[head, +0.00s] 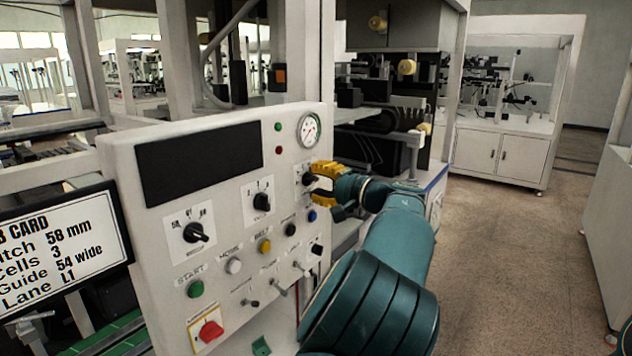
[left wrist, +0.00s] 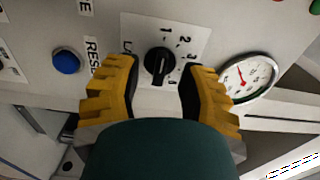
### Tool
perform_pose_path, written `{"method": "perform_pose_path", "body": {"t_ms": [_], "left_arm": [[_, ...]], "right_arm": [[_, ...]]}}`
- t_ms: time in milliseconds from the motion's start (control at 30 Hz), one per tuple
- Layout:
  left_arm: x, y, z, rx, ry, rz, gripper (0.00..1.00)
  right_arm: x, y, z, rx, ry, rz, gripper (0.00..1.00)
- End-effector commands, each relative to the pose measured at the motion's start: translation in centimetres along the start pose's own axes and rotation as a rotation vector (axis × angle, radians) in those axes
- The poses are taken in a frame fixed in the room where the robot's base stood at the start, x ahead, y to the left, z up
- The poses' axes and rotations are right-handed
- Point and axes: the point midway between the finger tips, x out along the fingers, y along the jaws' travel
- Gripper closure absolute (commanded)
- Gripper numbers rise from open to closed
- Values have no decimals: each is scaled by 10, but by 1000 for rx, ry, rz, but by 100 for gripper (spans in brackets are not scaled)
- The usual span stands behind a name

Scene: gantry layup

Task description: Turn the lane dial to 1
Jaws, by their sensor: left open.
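The lane dial (head: 307,179) is a black knob on a white plate at the right side of the control panel, below the gauge. In the left wrist view the dial (left wrist: 158,62) has the numbers 1 to 4 around it and a partly hidden label starting with L. Which number its pointer marks is not clear to me. My left gripper (head: 319,185) is at the panel with its yellow fingers open, one on each side of the dial. In the wrist view gaps show between the fingers (left wrist: 158,88) and the knob. My right gripper is not in view.
The panel (head: 150,230) also bears two other black dials (head: 195,232) (head: 262,201), a pressure gauge (head: 309,130), a blue button (left wrist: 66,61), a green start button (head: 195,289) and a red switch (head: 208,330). A job card (head: 55,250) at left reads Lane L1.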

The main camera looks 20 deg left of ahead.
Motion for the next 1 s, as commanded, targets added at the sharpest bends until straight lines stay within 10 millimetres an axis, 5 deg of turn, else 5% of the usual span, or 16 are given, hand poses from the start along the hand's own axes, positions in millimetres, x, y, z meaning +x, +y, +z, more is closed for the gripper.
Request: {"method": "perform_pose_path", "body": {"t_ms": [500, 1000], "left_arm": [[-95, 0, 0, 0, 3, -2, 60], [-111, 0, 0, 0, 0, 0, 60]], "right_arm": [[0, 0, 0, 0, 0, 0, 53], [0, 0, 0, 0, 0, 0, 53]]}}
